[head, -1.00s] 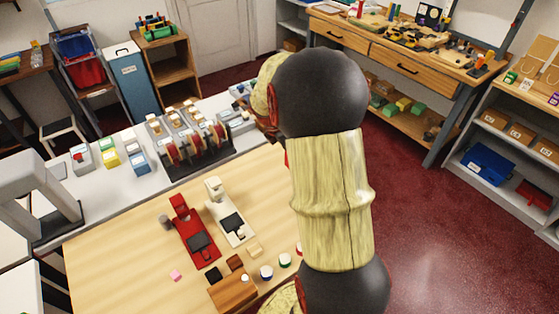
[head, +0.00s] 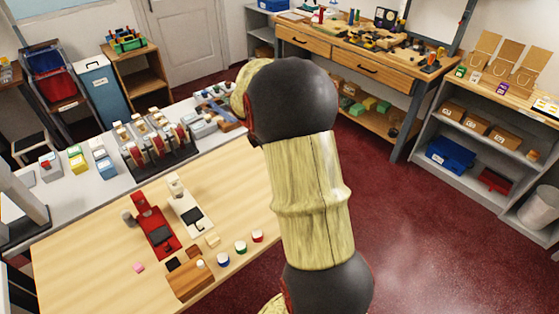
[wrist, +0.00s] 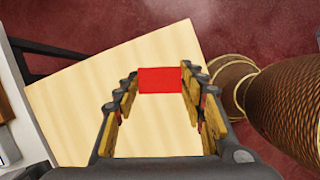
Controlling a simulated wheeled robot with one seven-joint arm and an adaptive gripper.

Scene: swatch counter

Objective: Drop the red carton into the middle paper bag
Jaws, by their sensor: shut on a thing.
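The red carton (wrist: 160,79) shows in the wrist view between the fingertips of my gripper (wrist: 161,92), which is shut on it. Pale wooden tabletop shows below and around it. In the head view my arm hides the gripper and the carton. Three brown paper bags stand in a row on the shelf top at the right of the head view. The middle paper bag (head: 504,67) is between the left bag (head: 483,52) and the right bag (head: 530,71). My gripper is over the wooden counter, well apart from the bags.
The wooden counter (head: 80,260) holds a red device (head: 155,228), a white device (head: 190,212) and several small pots. A drawer bench (head: 350,62) stands at the back. Open red floor (head: 430,230) lies between the counter and the bag shelf (head: 455,97).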

